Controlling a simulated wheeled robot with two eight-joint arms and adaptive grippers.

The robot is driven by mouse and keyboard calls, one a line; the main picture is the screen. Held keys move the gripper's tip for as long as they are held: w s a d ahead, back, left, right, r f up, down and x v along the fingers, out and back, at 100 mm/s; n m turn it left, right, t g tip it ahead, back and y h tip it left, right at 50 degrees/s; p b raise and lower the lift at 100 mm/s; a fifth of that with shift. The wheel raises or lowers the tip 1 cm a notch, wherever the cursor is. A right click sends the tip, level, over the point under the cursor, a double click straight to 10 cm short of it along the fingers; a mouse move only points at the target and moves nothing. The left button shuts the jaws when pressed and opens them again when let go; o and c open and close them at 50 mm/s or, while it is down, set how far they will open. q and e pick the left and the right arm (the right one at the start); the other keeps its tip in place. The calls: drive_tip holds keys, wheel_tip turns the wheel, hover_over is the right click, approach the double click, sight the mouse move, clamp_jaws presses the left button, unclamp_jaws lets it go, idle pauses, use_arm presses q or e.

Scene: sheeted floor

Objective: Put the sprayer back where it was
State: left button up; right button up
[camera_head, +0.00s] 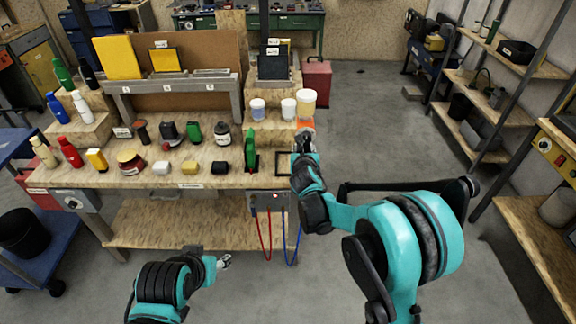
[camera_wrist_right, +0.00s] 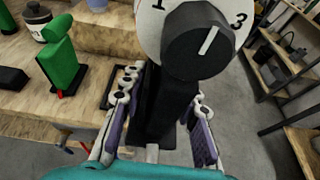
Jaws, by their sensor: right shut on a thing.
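A green sprayer-shaped thing (camera_head: 250,152) stands upright near the right end of the workbench; it also shows in the right wrist view (camera_wrist_right: 62,62). My right gripper (camera_head: 303,142) is at the bench's right edge, to the right of it and apart from it. In the right wrist view my right gripper (camera_wrist_right: 155,125) is shut on a black-bodied thing (camera_wrist_right: 158,112) topped by a numbered white dial (camera_wrist_right: 150,30) and a black knob.
A black square outline (camera_head: 278,165) lies empty on the bench (camera_head: 225,170) between the green thing and my right gripper. Several bottles and small blocks fill the bench leftward.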

drive_tip(key=shift+w+a+f+b, duration=0.9)
drive_tip(key=shift+w+a+f, duration=0.1)
drive_tip(key=shift+w+f, duration=0.9)
drive_tip(key=shift+w+a+f+b, duration=0.95)
drive_tip(key=shift+w+a+f, duration=0.1)
drive_tip(key=shift+w+f, duration=0.8)
drive_tip(key=shift+w+a+f+b, duration=0.9)
drive_tip(key=shift+w+a+f, duration=0.1)
drive_tip(key=shift+w+f, duration=0.85)
drive_tip(key=shift+r, duration=0.1)
drive_tip(key=o, duration=0.4)
drive_tip(key=shift+f, duration=0.2)
drive_tip(key=o, duration=0.3)
drive_tip(key=shift+r, duration=0.1)
